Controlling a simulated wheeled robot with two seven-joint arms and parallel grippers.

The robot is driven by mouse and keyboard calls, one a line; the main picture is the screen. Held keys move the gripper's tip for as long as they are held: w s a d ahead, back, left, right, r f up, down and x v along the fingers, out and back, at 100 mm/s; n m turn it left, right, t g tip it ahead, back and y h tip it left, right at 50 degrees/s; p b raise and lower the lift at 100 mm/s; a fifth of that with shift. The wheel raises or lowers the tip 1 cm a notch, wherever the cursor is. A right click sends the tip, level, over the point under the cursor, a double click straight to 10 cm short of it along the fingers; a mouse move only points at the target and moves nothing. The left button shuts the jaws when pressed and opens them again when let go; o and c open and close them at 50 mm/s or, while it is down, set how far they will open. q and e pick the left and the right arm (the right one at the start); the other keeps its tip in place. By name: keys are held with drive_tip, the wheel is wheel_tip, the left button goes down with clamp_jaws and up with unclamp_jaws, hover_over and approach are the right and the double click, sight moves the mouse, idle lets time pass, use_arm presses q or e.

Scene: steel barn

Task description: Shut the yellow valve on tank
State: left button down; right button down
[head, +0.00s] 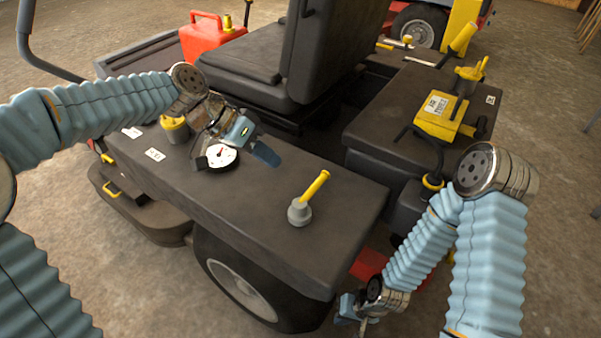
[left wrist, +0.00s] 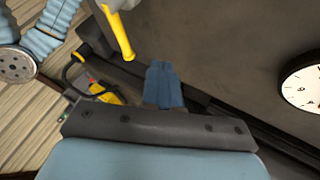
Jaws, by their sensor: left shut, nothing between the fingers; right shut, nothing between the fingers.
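The yellow valve handle (head: 316,186) stands tilted up to the right from a round grey base (head: 299,212) on top of the dark grey tank (head: 345,205). My left gripper (head: 266,154) is shut and empty above the tank, between the gauge and the valve, apart from the handle. In the left wrist view the yellow handle (left wrist: 119,32) is at the top, left of the shut blue fingertips (left wrist: 163,72). My right gripper (head: 348,308) is shut and empty, low beside the tank's front right corner.
A white dial gauge (head: 222,157) and a yellow cap (head: 175,128) sit on the tank's left part; the gauge also shows in the left wrist view (left wrist: 304,88). The black seat (head: 325,50) rises behind. A yellow box (head: 440,117) lies on the right-hand housing.

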sight(312, 192)
use_arm(q)
drive_tip(key=x, duration=0.5)
drive_tip(key=shift+d+f, duration=0.25)
drive_tip(key=shift+f, duration=0.1)
drive_tip(key=shift+s+d+r+p, duration=0.25)
drive_tip(key=shift+s+d, duration=0.1)
drive_tip(key=shift+d, duration=0.15)
drive_tip(key=shift+s+d+r+p, duration=0.1)
drive_tip(key=shift+s+d+r, duration=0.2)
drive_tip(key=shift+d, duration=0.2)
drive_tip(key=shift+s+d, duration=0.4)
drive_tip(key=shift+d, duration=0.15)
drive_tip(key=shift+d+m, duration=0.15)
drive_tip(key=shift+m, duration=0.25)
